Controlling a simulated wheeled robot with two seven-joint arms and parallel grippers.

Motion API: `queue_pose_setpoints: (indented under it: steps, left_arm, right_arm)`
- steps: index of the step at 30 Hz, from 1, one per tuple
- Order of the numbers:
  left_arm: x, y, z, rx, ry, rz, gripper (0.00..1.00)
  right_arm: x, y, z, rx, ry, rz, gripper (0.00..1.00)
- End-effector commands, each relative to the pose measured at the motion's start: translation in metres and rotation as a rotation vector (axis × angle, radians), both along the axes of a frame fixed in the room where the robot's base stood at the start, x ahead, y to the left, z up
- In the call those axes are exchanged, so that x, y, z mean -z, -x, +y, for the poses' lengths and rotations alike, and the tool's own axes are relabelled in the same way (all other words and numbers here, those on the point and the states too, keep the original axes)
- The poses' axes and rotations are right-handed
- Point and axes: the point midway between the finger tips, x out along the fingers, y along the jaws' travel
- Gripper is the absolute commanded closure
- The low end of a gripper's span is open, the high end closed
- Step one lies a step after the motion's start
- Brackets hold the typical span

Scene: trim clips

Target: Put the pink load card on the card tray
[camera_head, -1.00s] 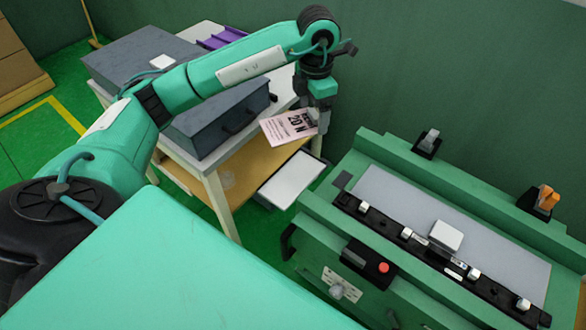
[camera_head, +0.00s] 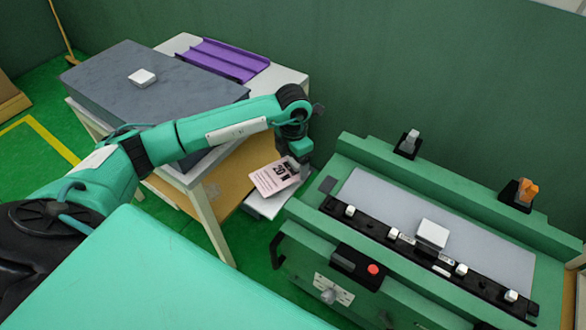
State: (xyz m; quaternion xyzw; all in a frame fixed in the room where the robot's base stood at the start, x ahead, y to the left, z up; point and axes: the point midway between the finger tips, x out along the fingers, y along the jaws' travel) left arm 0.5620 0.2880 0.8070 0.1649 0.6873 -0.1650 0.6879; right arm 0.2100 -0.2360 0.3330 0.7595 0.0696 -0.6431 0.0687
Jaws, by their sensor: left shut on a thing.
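The pink load card (camera_head: 274,178) has dark print on it and shows near the middle of the head view. My left gripper (camera_head: 296,170) is shut on the card's right edge and points down. The card is over a white tray (camera_head: 266,207) at the side of the green machine, which looks like the card tray. My right gripper is not in view.
The green machine (camera_head: 400,189) fills the right, with white clips and a red button (camera_head: 373,269) on it. A table behind bears a grey case (camera_head: 140,80) and a purple rack (camera_head: 224,60). My left arm crosses in front of the case.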

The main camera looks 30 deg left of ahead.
Motion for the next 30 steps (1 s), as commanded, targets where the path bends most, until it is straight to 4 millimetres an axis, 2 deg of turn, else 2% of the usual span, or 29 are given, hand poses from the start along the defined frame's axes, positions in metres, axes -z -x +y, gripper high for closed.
queue_pose_setpoints:
  steps: [9,14,22,23,25,30]
  left_arm:
    - [0.040,0.001,0.000,0.000,0.001,0.003,0.41]
    - [0.042,0.000,0.000,0.001,0.000,0.000,0.41]
    - [0.044,0.000,0.000,0.001,0.000,0.001,0.41]
    - [0.044,0.000,0.000,0.001,0.000,0.001,0.15]
    - [0.044,0.000,0.000,0.000,0.000,0.001,0.02]
    - [0.044,0.000,0.000,0.000,0.000,0.001,0.00]
  right_arm:
    - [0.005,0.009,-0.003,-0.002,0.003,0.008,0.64]
    - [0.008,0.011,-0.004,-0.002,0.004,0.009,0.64]
    - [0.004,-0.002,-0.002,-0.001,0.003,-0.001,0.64]
    - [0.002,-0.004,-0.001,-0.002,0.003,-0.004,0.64]
    - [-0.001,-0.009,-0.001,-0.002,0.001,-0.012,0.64]
    - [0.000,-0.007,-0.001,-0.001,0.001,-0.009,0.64]
